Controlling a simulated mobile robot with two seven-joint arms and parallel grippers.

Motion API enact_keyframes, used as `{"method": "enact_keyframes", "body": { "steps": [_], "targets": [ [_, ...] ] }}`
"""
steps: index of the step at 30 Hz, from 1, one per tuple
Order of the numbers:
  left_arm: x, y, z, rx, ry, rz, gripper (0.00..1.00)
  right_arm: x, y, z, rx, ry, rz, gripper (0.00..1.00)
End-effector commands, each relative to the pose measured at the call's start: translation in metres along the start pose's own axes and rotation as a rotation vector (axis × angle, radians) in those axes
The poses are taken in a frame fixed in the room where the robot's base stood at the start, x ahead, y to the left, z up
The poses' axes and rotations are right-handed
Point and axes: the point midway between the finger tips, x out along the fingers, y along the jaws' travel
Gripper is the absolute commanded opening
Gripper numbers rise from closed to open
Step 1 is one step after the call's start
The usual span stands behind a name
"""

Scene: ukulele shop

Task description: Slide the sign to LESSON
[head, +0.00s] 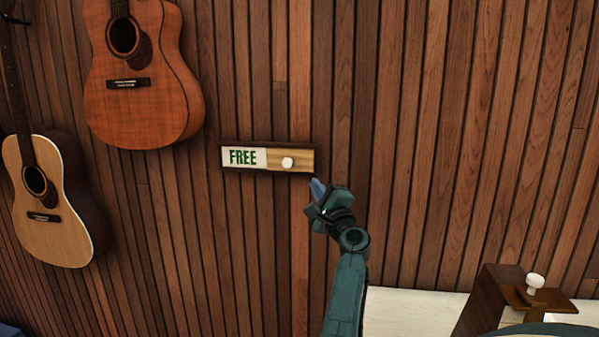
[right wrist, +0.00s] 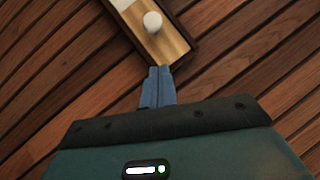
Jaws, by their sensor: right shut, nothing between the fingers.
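The sign (head: 243,157) is a dark-framed horizontal box on the slatted wall. Its left part reads FREE in green on white. Its right part is a light wooden sliding panel (head: 306,160) with a round white knob (head: 287,162). My right gripper (head: 317,187) is just below the sign's right end, to the right of and below the knob. In the right wrist view its blue fingers (right wrist: 158,72) are shut and empty, with tips close to the frame's edge. The knob (right wrist: 153,22) lies beyond them, apart from the fingers. I cannot tell whether the tips touch the frame. My left gripper is not in view.
A reddish guitar (head: 150,95) hangs to the upper left of the sign, and a pale guitar (head: 50,215) hangs at far left. A brown wooden stand (head: 490,300) with a white knob (head: 535,281) is at lower right. The wall right of the sign is bare.

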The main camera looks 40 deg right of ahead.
Motion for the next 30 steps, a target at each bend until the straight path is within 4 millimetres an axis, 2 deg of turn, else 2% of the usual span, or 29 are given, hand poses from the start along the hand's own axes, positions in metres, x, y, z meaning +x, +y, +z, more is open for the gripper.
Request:
{"method": "enact_keyframes", "body": {
  "steps": [3, 9, 15, 26, 30],
  "targets": [
    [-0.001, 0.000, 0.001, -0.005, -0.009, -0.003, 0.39, 0.024, -0.002, 0.001, 0.003, -0.001, -0.002, 0.00],
    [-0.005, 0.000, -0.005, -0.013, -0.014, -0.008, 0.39, 0.046, -0.002, 0.020, 0.003, -0.001, 0.000, 0.00],
    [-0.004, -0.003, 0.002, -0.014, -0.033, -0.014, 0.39, 0.054, 0.000, 0.028, 0.000, -0.001, 0.000, 0.00],
    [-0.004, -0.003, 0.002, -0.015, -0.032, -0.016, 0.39, 0.055, 0.001, 0.029, 0.000, -0.001, 0.000, 0.00],
    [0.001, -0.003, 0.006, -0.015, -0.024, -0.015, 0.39, 0.063, 0.012, 0.042, 0.003, -0.004, 0.001, 0.00]
  ]
}}
